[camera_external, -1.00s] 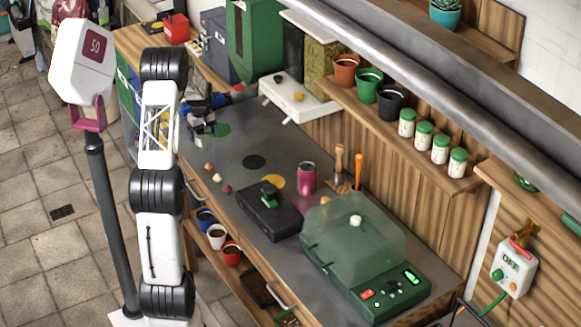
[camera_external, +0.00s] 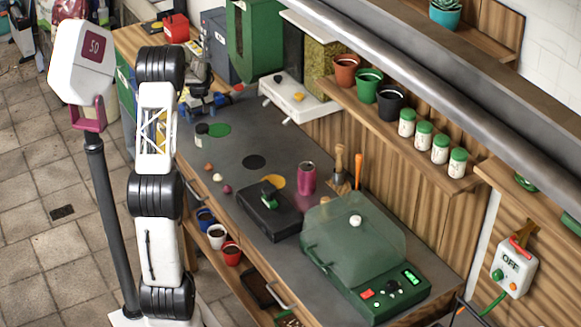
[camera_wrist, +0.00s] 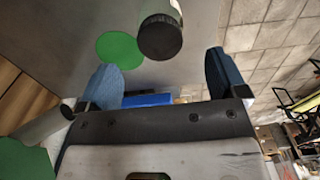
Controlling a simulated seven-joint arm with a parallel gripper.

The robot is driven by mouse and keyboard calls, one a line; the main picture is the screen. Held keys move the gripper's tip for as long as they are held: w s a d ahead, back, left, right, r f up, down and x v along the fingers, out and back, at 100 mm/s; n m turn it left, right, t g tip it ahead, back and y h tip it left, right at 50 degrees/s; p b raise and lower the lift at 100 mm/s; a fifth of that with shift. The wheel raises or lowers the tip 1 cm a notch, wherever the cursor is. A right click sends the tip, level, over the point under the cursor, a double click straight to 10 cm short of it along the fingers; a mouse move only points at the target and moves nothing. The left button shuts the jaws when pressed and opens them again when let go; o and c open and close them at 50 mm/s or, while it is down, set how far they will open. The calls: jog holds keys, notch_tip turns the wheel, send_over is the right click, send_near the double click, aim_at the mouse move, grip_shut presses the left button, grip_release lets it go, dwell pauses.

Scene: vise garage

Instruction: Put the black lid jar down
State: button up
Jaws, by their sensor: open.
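The black lid jar (camera_external: 201,134) stands upright on the grey workbench, just left of the green disc (camera_external: 218,130). In the wrist view its round black lid (camera_wrist: 160,38) shows ahead of my fingertips, beside the green disc (camera_wrist: 118,47). My gripper (camera_wrist: 163,77) is open, with its two blue fingers apart and nothing between them. In the external view my gripper (camera_external: 208,103) is behind and above the jar, clear of it.
A black disc (camera_external: 254,162) and a yellow disc (camera_external: 272,181) lie farther along the bench. A pink can (camera_external: 307,178), a black box (camera_external: 270,211) and a green machine (camera_external: 365,262) stand there too. Small pebble-like pieces (camera_external: 217,177) lie near the front edge.

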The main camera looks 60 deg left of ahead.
jog(key=shift+r, duration=1.9)
jog(key=shift+w+d+r, duration=0.15)
jog(key=shift+d, duration=0.15)
jog(key=w+d+r+m, duration=0.2)
jog(key=d+r+m, duration=0.15)
jog(key=d, duration=0.95)
jog(key=w+d+r+m+t, duration=0.15)
jog(key=d+r, duration=0.35)
jog(key=d, duration=0.8)
jog(key=w+d+r+m+g, duration=0.1)
jog(key=d+r+m, duration=0.3)
jog(key=d, duration=1)
jog(key=s+d+m+t, duration=0.15)
jog(key=s+d, duration=0.25)
jog(key=d, duration=0.4)
jog(key=s+d+m, duration=0.3)
jog(key=s+d, duration=0.1)
jog(key=d, duration=0.5)
jog(key=s+d+f+m, duration=0.3)
jog(key=s+d+m, duration=0.1)
jog(key=s+d, duration=0.7)
jog(key=shift+s+d+m+t, duration=0.3)
jog(key=shift+s+d+m, duration=0.1)
jog(key=shift+s, duration=0.65)
